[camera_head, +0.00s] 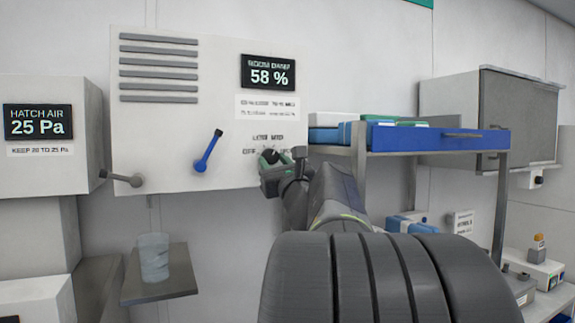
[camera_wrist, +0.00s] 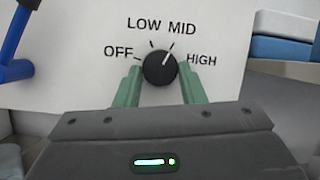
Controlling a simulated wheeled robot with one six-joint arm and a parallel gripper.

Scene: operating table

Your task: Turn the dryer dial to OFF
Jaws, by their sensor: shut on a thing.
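The dryer dial (camera_wrist: 160,66) is a round black knob on the white dryer panel (camera_head: 150,130), with OFF, LOW, MID and HIGH printed around it. Its white pointer line leans up and right, toward MID. My gripper (camera_wrist: 160,78) has its green fingers on both sides of the knob, shut on it from below. In the head view the dial (camera_head: 270,156) is small and partly hidden by my gripper (camera_head: 272,167). The display (camera_head: 268,73) above reads 58 %.
A blue lever (camera_head: 208,150) and a grey lever (camera_head: 123,179) stick out of the panel to the left. A blue tray (camera_head: 430,138) on a rack stands close on the right. A clear cup (camera_head: 153,257) stands on a small shelf (camera_head: 160,288) below.

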